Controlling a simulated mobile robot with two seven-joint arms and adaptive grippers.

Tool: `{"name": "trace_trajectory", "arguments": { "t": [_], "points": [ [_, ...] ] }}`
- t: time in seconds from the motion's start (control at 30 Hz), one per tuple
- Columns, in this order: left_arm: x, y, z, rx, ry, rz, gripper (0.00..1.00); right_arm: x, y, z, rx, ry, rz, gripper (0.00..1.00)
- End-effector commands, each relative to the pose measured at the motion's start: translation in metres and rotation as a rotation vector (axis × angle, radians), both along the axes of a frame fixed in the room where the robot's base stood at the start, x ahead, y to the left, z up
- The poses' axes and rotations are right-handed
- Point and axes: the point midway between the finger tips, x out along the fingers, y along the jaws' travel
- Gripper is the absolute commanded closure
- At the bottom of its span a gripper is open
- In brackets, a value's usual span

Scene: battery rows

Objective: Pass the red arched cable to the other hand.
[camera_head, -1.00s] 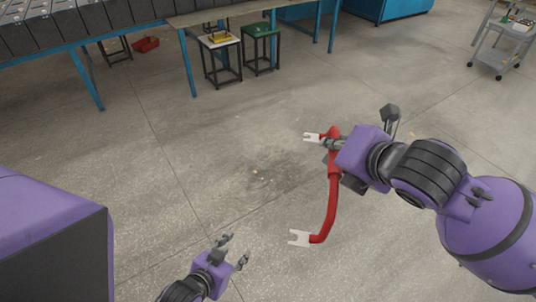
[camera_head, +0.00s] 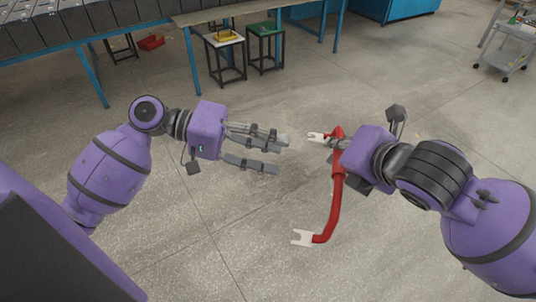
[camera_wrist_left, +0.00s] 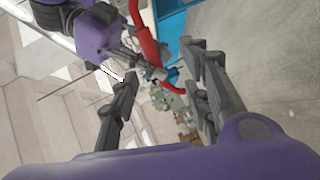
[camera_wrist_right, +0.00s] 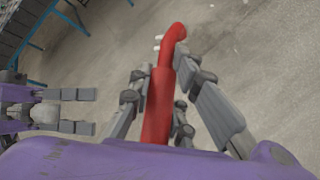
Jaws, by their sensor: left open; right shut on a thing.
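The red arched cable (camera_head: 335,200) hangs in the air from my right gripper (camera_head: 338,146), with pale forked lugs at its ends. The right gripper is shut on it near its upper end. In the right wrist view the cable (camera_wrist_right: 158,100) runs between the right fingers (camera_wrist_right: 158,82). My left gripper (camera_head: 281,156) is open and empty, just left of the cable, its fingers pointing at it. In the left wrist view the cable (camera_wrist_left: 146,38) shows ahead, beyond the left fingers. The left gripper also shows at the left of the right wrist view (camera_wrist_right: 92,110).
Below is bare concrete floor (camera_head: 250,240). A workbench (camera_head: 250,9) runs along the back, with a white-topped stool (camera_head: 223,38) and a green stool (camera_head: 265,29) by it. A grey trolley (camera_head: 505,55) stands at the back right. The space around both grippers is clear.

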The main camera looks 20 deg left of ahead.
Motion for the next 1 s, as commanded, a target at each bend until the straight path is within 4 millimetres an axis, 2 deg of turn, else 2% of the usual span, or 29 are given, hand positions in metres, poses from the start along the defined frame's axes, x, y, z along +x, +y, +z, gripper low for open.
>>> {"name": "trace_trajectory", "arguments": {
  "t": [0.1,0.23,0.37,0.8,1.0],
  "points": [
    [-0.023,-0.008,0.011,-0.064,0.074,-0.081,0.57,0.000,0.000,0.001,0.002,-0.002,0.000,1.00],
    [-0.034,-0.013,0.012,-0.080,0.125,-0.119,0.57,0.000,0.000,0.001,0.002,-0.002,0.000,1.00],
    [-0.033,-0.025,0.009,-0.082,0.135,-0.119,0.57,0.000,0.000,0.001,0.002,-0.002,0.000,1.00],
    [-0.021,-0.102,-0.007,-0.081,0.130,-0.117,0.57,0.000,0.000,0.001,0.002,-0.002,0.000,1.00],
    [-0.017,-0.122,-0.012,-0.081,0.132,-0.114,0.57,0.000,0.000,0.001,0.003,-0.002,0.001,1.00]
  ]
}}
